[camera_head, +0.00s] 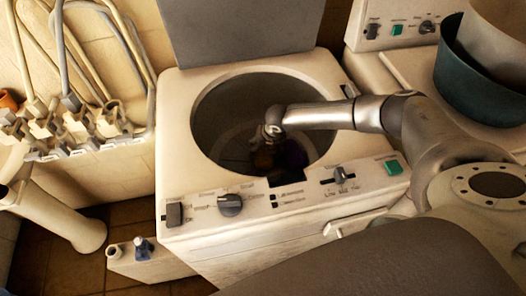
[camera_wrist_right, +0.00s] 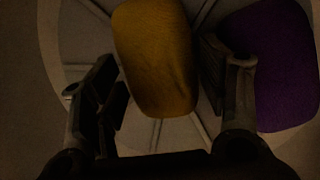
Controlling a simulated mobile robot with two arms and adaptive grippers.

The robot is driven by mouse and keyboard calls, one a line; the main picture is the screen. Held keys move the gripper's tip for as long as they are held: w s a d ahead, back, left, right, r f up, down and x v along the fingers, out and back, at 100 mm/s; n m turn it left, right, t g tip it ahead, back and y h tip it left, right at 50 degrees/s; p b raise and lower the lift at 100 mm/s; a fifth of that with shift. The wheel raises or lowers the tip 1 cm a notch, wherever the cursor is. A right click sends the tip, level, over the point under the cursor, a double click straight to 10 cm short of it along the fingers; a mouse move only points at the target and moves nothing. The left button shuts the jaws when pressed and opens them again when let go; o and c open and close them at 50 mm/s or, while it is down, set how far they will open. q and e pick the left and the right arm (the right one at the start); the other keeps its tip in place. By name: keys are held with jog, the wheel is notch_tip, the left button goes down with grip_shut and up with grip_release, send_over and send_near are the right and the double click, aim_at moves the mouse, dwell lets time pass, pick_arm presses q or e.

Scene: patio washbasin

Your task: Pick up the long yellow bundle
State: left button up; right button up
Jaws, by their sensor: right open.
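The long yellow bundle (camera_wrist_right: 155,50) lies at the bottom of the washer drum in the right wrist view. It is rounded and sits between the fingers of my right gripper (camera_wrist_right: 160,75), with a gap on the left and a narrower one on the right. The gripper is open and holds nothing. In the head view, my right arm reaches into the drum, and the gripper is dark and hard to make out. A purple bundle (camera_wrist_right: 275,70) lies to the right of the yellow one, beyond the right finger. My left gripper is not in view.
The top-loading washer (camera_head: 325,75) has a round opening with a raised grey lid (camera_head: 240,25) behind it. Its knobs (camera_head: 230,205) line the front. A green tub (camera_head: 480,80) stands at the right, on a second machine. A rack (camera_head: 75,125) stands at the left.

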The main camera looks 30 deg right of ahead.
jog(key=shift+x, duration=1)
jog(key=shift+c, duration=0.4)
jog(key=shift+d, duration=0.1)
jog(key=c, duration=0.8)
jog(key=shift+r, duration=0.1)
notch_tip(320, 180, up, 9)
jog(key=shift+r+b, duration=0.2)
jog(key=shift+b, duration=0.4)
jog(key=shift+r, duration=0.35)
notch_tip(320, 180, up, 15)
jog(key=p, duration=1.5)
send_over(264, 149)
jog(key=shift+w+f, duration=0.1)
jog(key=shift+f, duration=0.1)
